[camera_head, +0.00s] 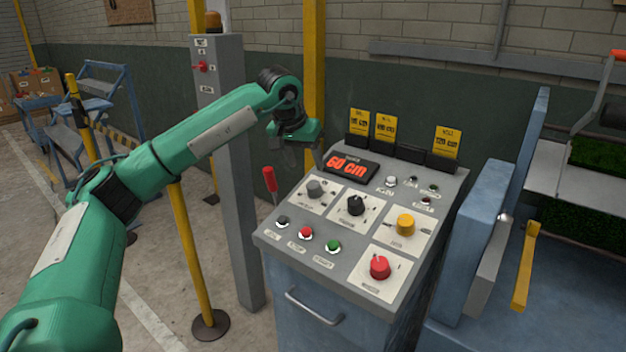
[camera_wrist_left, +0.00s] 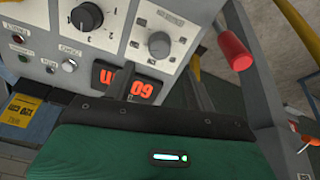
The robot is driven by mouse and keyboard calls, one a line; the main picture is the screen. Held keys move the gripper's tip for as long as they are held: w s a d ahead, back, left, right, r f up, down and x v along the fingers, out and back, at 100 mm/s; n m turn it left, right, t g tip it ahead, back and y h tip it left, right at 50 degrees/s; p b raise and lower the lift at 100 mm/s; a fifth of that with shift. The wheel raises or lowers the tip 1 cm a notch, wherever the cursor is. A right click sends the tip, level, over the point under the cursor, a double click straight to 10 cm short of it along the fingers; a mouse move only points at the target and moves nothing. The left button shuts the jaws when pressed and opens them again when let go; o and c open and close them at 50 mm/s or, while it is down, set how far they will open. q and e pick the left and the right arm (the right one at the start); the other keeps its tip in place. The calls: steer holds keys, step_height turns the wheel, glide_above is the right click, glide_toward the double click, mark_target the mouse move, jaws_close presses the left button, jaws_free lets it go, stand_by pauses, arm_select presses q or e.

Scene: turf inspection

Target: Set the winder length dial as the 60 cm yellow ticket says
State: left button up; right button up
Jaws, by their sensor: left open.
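The winder control panel (camera_head: 350,235) carries a lit red display (camera_head: 350,166) reading 60 cm, also seen upside down in the left wrist view (camera_wrist_left: 128,84). Yellow tickets (camera_head: 358,121), (camera_head: 385,127), (camera_head: 447,142) stand along the back; the right one seems to read 120 cm. My left gripper (camera_head: 300,157) is open and empty near the panel's back left corner. In the left wrist view its fingers (camera_wrist_left: 157,88) flank the display, with the grey dial (camera_wrist_left: 159,45) beyond.
A red-tipped lever (camera_head: 270,180) stands at the panel's left side. A grey post (camera_head: 225,150) and yellow poles (camera_head: 190,255) stand left of it. Blue machinery with a yellow handle (camera_head: 525,265) lies close on the right. Small buttons (camera_head: 306,233) line the panel's front left.

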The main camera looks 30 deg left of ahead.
mark_target(313, 184)
arm_select(q)
steer(key=x, duration=0.6)
steer(key=shift+w+f, duration=0.15)
steer(key=shift+f, duration=0.25)
steer(key=shift+w+f, duration=0.1)
steer(key=shift+f, duration=0.15)
arm_select(e)
steer(key=shift+s+d+f, duration=0.1)
steer(key=shift+s+f, duration=0.25)
steer(key=shift+f, duration=0.1)
arm_select(q)
steer(key=c, duration=1)
steer(key=shift+o, duration=0.2)
arm_select(e)
steer(key=shift+w+r, duration=0.2)
steer(key=shift+w, duration=0.15)
